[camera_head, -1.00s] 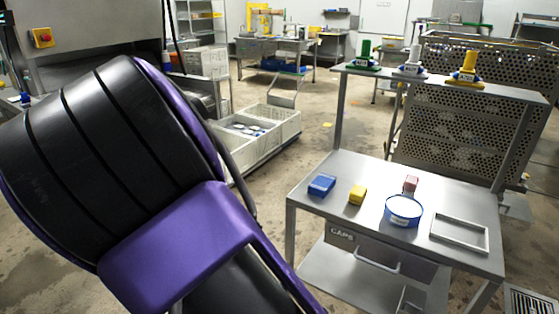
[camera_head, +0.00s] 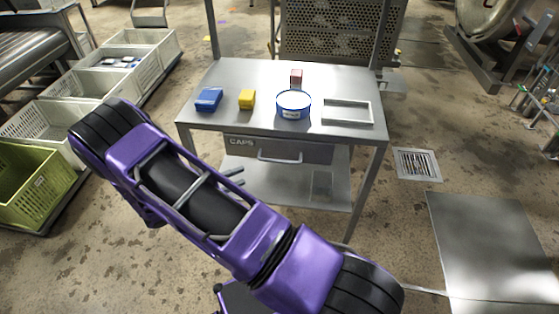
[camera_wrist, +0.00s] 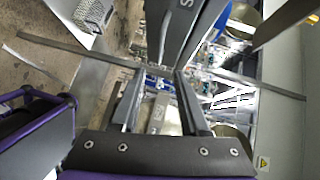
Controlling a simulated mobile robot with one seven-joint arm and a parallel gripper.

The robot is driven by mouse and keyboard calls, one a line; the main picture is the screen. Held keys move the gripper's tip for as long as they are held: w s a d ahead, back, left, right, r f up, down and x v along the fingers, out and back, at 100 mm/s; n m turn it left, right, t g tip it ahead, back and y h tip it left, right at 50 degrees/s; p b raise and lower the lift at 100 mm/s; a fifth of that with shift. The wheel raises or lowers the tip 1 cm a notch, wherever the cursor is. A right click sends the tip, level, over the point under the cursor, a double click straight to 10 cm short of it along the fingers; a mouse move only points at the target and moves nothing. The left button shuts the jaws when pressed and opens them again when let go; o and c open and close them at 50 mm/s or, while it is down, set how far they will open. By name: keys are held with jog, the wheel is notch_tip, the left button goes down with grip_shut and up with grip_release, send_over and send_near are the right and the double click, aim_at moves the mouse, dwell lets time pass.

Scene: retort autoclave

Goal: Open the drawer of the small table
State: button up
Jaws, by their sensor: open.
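The small steel table (camera_head: 335,72) stands in the middle of the head view. Its dark grey drawer (camera_head: 315,152), labelled CAPS, sits under the top and looks shut. A pale bar handle (camera_head: 280,160) is on the drawer's front. My gripper (camera_head: 242,177) shows only in part behind my purple forearm, a little below and left of the handle. In the wrist view, my gripper (camera_wrist: 160,80) has its two fingers apart, with nothing clearly held between them. A dark panel bearing a letter S (camera_wrist: 184,8), apparently the drawer front, lies beyond the fingers. I cannot make out the handle there.
White crates (camera_head: 150,55) and a green crate (camera_head: 38,187) stand at left.

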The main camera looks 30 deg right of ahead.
aim_at(277, 160)
jog(key=x, duration=1.4)
jog(key=shift+w+d+f+b, duration=0.1)
jog(key=shift+w+d+b, duration=0.05)
jog(key=shift+d+b, duration=0.25)
grip_shut()
jog(key=shift+a, duration=0.1)
dwell(0.4)
